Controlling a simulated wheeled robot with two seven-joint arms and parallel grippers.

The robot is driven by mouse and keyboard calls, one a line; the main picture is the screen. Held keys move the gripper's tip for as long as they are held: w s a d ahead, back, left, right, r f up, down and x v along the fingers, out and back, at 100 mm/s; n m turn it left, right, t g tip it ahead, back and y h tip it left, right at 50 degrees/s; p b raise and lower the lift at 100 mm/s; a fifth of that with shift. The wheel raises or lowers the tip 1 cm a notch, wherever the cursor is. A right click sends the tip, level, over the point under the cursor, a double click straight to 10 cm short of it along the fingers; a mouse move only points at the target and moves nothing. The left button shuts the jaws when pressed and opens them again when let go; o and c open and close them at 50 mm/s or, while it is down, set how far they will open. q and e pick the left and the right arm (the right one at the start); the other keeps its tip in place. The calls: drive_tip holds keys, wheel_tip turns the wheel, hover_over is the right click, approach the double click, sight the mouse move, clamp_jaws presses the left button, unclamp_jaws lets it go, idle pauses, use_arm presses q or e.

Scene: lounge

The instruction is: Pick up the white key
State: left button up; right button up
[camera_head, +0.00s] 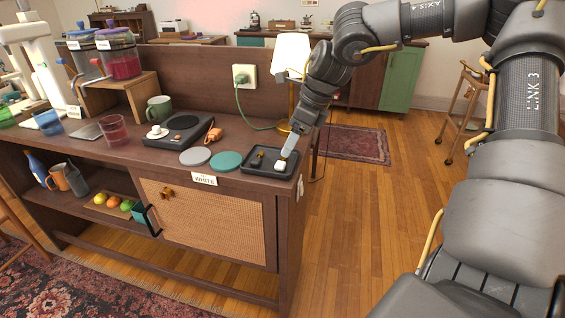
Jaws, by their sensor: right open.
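A small white object (280,166), which looks like the white key, lies in a black tray (258,173) at the right end of the wooden counter. Its exact shape is too small to tell. My right gripper (288,151) is open and points down just above the tray's right side, very close to the white object. Whether it touches the object I cannot tell. Small dark items (255,160) lie in the same tray, left of the white object. My left gripper is not in view.
A label reading WHITE (204,180) is on the counter's front edge. Round grey (195,156) and teal (227,161) discs lie left of the tray, near a black hotplate (180,132). A lamp (291,55) stands behind. Open floor lies right of the counter.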

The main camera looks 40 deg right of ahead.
sight(282, 159)
drive_tip(key=x, duration=0.4)
drive_tip(key=shift+w+f, duration=0.15)
drive_tip(key=shift+f, duration=0.25)
drive_tip(key=shift+w+f, duration=0.1)
drive_tip(key=shift+f, duration=0.25)
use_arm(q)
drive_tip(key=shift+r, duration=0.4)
use_arm(e)
drive_tip(key=c, duration=0.6)
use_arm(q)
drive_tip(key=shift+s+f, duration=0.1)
use_arm(e)
drive_tip(key=shift+r, duration=0.1)
